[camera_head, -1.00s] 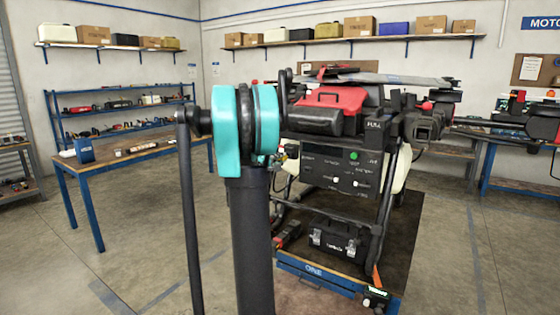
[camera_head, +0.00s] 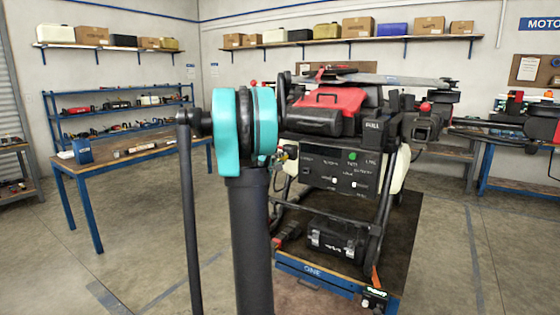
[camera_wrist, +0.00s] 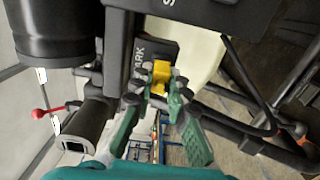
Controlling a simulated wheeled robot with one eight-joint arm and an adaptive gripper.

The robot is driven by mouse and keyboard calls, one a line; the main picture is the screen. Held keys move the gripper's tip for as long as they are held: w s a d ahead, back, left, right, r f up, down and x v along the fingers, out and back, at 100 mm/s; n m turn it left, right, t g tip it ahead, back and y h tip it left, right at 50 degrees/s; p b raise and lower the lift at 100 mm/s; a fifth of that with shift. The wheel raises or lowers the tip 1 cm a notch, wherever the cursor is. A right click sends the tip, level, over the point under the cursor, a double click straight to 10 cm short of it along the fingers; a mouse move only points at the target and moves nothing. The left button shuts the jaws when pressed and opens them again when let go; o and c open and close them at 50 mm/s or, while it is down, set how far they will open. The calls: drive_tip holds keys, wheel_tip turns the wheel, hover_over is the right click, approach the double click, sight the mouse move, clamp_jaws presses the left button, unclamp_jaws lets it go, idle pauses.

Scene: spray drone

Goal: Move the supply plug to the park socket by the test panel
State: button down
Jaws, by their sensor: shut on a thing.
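In the wrist view my gripper (camera_wrist: 160,92) is shut on a yellow plug (camera_wrist: 159,75), held between its two fingertips. A black block with lettering that reads "ARK" (camera_wrist: 140,60) is right by the plug and partly hidden by the fingers. The plug is at or very near this park socket; I cannot tell whether it is seated. In the head view the test panel (camera_head: 335,180), dark with a green light and several switches, is on the front of the drone (camera_head: 345,100). My arm's turquoise joint and dark link stand left of it, and my gripper cannot be made out there.
The drone stands on a blue-edged platform (camera_head: 310,276) with a black case (camera_head: 338,240) below the panel. A dark hose (camera_wrist: 240,85) runs at the right in the wrist view. A wooden workbench (camera_head: 125,160) is at the left, with open floor before it.

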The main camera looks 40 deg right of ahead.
drive_tip(key=shift+w+d, duration=0.15)
drive_tip(key=shift+d, duration=0.2)
drive_tip(key=c, duration=1.4)
unclamp_jaws()
drive_tip(key=v, duration=1.2)
drive_tip(key=s+a+f+m+g+y, duration=0.1)
drive_tip(key=s+a+f+y, duration=0.4)
drive_tip(key=s+a+f, duration=0.3)
drive_tip(key=s+a+f+m+y, duration=0.2)
drive_tip(key=s+a+f+y, duration=0.4)
drive_tip(key=a+f, duration=0.5)
drive_tip(key=s+a+f+m+g+y, duration=0.1)
drive_tip(key=s+a+f+y, duration=0.4)
drive_tip(key=s+a+f, duration=0.4)
drive_tip(key=shift+s+a+f+g+y, duration=0.1)
drive_tip(key=shift+s+a, duration=0.2)
drive_tip(key=shift+a, duration=0.75)
drive_tip(key=shift+s+a+f+g+y, duration=0.1)
drive_tip(key=shift+s+a, duration=0.15)
drive_tip(key=shift+a, duration=0.85)
drive_tip(key=shift+s+a+f+g+y, duration=0.1)
drive_tip(key=shift+s+a, duration=0.2)
drive_tip(key=shift+a, duration=0.75)
